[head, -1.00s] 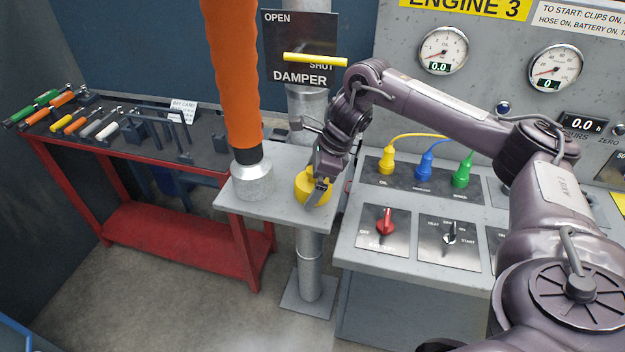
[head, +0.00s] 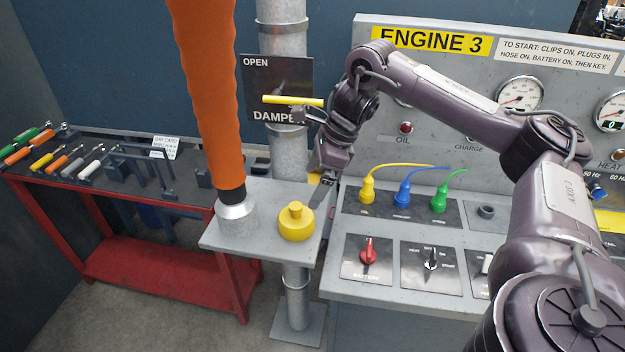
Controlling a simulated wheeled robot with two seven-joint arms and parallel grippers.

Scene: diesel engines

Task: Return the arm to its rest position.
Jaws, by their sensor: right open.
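My right arm reaches in from the right in the head view. Its right gripper (head: 325,190) is open and empty, hanging just above and to the right of a yellow knobbed cap (head: 296,222). The cap sits on a small grey shelf (head: 262,247), apart from the gripper. The fingers are small and partly dark against the panel behind. My left gripper is out of view.
An orange hose (head: 205,100) ends on the shelf beside the cap. A yellow damper handle (head: 293,101) juts out near my wrist. The sloped console (head: 335,285) carries yellow, blue and green plugs and a red battery switch (head: 368,251). A red tool cart (head: 150,262) stands left.

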